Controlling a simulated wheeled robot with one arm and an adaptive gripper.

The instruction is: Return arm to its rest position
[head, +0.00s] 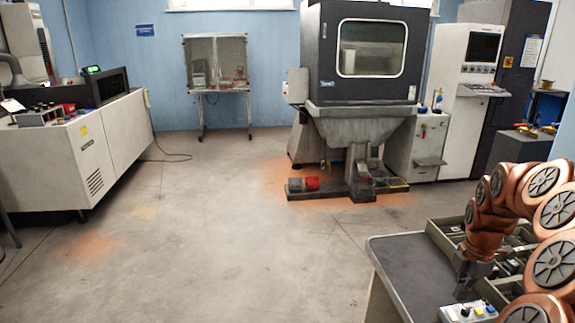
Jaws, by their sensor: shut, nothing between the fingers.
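My copper-coloured arm (509,192) is folded in several bends at the lower right of the head view. Its end points down over the right part of a dark-topped bench (405,277). My gripper (465,286) shows small and dark above the bench, close to the grey trays (445,238). It is shut and holds nothing. The fingertips are hard to make out against the dark trays. The lowest part of the arm is cut off by the right edge of the picture.
A small control box (468,312) with knobs sits at the bench's front. A large dark machine (362,60) stands at the back, a pale cabinet (466,85) right of it, and a long grey machine (75,165) at the left. The middle floor is clear.

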